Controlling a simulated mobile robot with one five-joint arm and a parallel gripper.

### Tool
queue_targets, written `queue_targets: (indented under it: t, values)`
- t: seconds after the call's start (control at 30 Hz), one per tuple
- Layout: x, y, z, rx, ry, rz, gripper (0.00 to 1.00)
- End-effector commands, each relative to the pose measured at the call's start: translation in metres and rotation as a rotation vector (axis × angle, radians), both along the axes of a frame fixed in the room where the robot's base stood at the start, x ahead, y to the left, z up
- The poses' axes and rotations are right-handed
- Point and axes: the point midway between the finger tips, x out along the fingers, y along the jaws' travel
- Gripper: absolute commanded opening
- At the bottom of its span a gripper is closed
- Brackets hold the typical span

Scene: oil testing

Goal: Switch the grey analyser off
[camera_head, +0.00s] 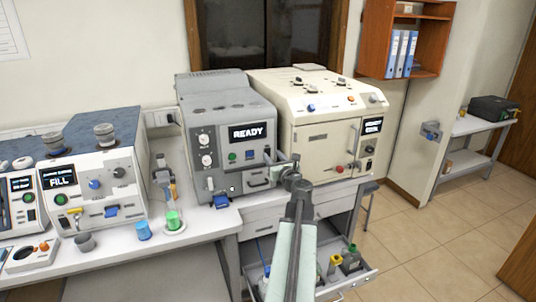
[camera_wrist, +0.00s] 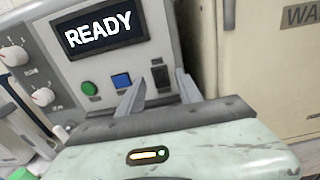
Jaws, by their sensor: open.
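The grey analyser (camera_head: 203,118) stands on the bench left of the cream cabinet machine, and its screen reads READY. In the wrist view, its front panel (camera_wrist: 180,22) has a green button (camera_wrist: 89,89), a blue button (camera_wrist: 121,80) and a dark rocker switch (camera_wrist: 160,75) in a row under the screen. My gripper (camera_wrist: 159,84) is open and empty in front of the panel. The dark switch shows between its two fingers. I cannot tell whether the fingertips touch the panel. In the head view my gripper (camera_head: 270,157) is at the analyser's right front.
The cream cabinet machine (camera_head: 310,150) stands close on the right. A white machine reading FILL (camera_head: 97,185) stands left, with blue (camera_head: 143,231) and green (camera_head: 173,220) containers in front. An open drawer (camera_head: 357,281) with bottles juts out below my arm.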

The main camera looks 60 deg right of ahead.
Motion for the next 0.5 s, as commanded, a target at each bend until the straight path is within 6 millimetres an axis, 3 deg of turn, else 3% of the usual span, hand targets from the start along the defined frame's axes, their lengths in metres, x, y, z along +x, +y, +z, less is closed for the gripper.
queue_targets:
  t: [0.17,0.43,0.5]
  values:
    - [0.027,-0.019,0.0,-0.001,0.001,0.002,0.42]
    - [0.03,-0.02,0.0,-0.002,0.001,0.002,0.42]
    - [0.03,-0.02,0.0,-0.002,0.001,0.002,0.25]
